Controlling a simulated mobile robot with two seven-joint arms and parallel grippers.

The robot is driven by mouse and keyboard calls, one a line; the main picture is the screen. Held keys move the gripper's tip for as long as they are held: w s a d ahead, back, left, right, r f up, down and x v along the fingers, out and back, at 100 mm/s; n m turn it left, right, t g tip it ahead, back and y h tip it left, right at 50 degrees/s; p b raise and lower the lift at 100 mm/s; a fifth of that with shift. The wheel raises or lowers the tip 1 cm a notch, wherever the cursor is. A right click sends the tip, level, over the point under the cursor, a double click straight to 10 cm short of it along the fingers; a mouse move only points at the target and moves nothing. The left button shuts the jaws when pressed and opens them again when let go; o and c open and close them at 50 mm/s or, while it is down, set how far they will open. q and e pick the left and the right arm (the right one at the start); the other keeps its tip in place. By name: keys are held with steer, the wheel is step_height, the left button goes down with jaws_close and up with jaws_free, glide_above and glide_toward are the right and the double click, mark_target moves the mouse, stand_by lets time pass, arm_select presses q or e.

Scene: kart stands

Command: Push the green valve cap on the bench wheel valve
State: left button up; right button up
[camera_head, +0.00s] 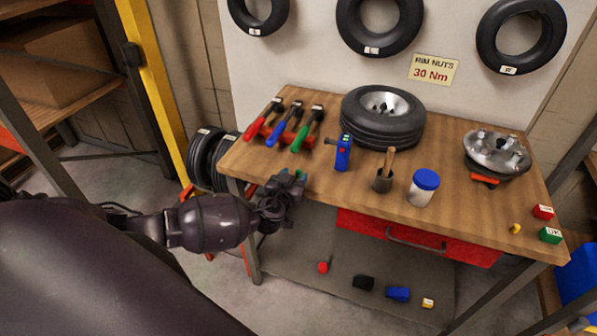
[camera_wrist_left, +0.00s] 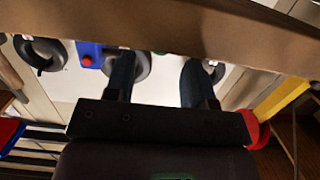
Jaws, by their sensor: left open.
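The bench wheel (camera_head: 383,140), a black tyre with a silver rim, lies flat at the back of the wooden bench. Its valve and a green valve cap are too small to make out. My left gripper (camera_head: 291,184) is at the bench's front left edge, well to the front left of the wheel. A small green patch shows at the gripper; I cannot tell what it is. In the left wrist view, the two dark fingers of this gripper (camera_wrist_left: 158,78) stand apart with nothing between them. My right gripper is not in view.
A red drawer (camera_head: 425,238) is underneath.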

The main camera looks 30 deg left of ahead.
mark_target(299, 173)
arm_select(q)
steer(key=shift+x, duration=0.95)
steer(key=shift+w, duration=0.25)
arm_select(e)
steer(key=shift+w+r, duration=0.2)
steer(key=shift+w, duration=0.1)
arm_select(q)
steer(key=c, duration=0.9)
jaws_close()
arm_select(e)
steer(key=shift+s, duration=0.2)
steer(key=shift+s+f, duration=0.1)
